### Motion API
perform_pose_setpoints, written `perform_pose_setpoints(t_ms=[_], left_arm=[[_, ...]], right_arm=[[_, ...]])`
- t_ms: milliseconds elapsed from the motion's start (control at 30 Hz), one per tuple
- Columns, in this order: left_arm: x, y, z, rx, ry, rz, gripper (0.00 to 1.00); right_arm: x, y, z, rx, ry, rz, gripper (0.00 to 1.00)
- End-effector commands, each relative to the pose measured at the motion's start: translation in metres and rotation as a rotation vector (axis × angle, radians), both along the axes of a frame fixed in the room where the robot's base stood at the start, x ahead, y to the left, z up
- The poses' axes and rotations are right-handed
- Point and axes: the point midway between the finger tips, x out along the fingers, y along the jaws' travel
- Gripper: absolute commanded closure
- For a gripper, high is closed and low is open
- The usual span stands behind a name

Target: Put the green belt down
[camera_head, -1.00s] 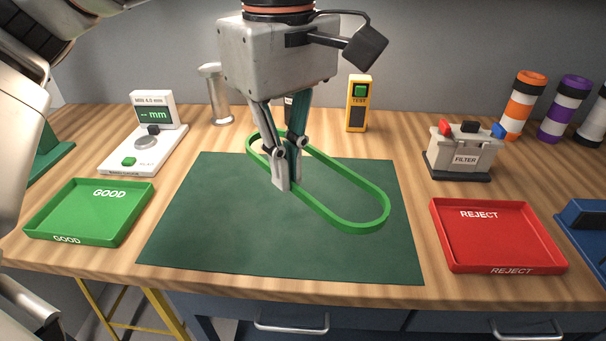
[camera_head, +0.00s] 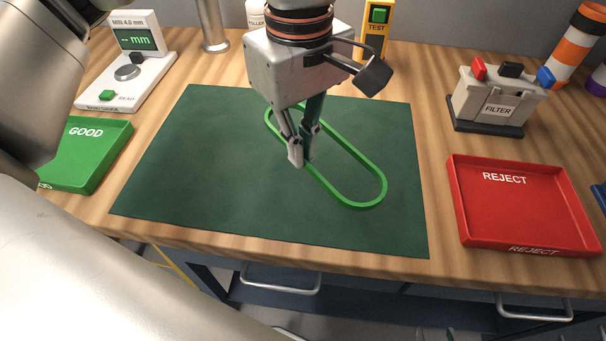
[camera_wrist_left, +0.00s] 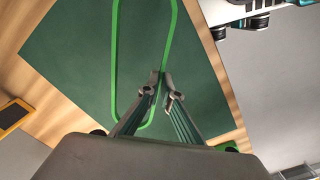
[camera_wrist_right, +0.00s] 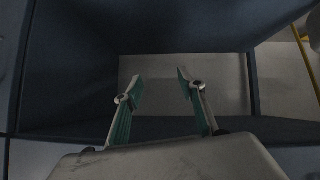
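The green belt (camera_head: 372,172) is a long thin oval loop over the dark green mat (camera_head: 200,170), level with it. It looks on or just above the mat; I cannot tell whether it touches. My left gripper (camera_head: 302,161) comes down from above onto the belt's near-left long side. In the left wrist view my left gripper (camera_wrist_left: 162,80) has its fingertips close together with one strand of the belt (camera_wrist_left: 116,60) between them. My right gripper (camera_wrist_right: 158,82) is open and empty, in its own wrist view, in front of dark blue panels; it is outside the head view.
A green GOOD tray (camera_head: 118,136) stands left of the mat, a red REJECT tray (camera_head: 455,205) right. A gauge (camera_head: 135,80), TEST box (camera_head: 378,35) and FILTER box (camera_head: 490,105) stand further back. The mat's left and front parts are clear.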

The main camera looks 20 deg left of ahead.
Motion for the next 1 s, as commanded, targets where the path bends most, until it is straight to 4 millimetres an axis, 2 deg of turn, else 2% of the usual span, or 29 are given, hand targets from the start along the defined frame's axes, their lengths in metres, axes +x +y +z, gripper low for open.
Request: perform_pose_setpoints(t_ms=[33, 100, 367, 600, 1000], left_arm=[[-0.001, 0.000, -0.013, 0.000, 0.007, 0.000, 1.00], [-0.001, 0.000, -0.022, -0.001, 0.005, 0.000, 1.00], [0.000, 0.000, -0.038, 0.001, 0.002, 0.000, 1.00], [0.000, 0.000, -0.072, 0.000, 0.004, 0.001, 1.00], [0.000, 0.000, -0.077, 0.000, 0.000, 0.001, 1.00]], right_arm=[[0.001, 0.000, -0.001, 0.000, -0.001, 0.000, 0.60], [0.002, 0.000, -0.001, 0.000, -0.005, 0.001, 0.60], [0.007, 0.001, 0.004, 0.001, -0.017, 0.004, 0.60], [0.006, 0.002, -0.001, 0.002, -0.014, 0.010, 0.60], [0.012, 0.003, 0.003, 0.001, -0.026, 0.013, 0.60]])
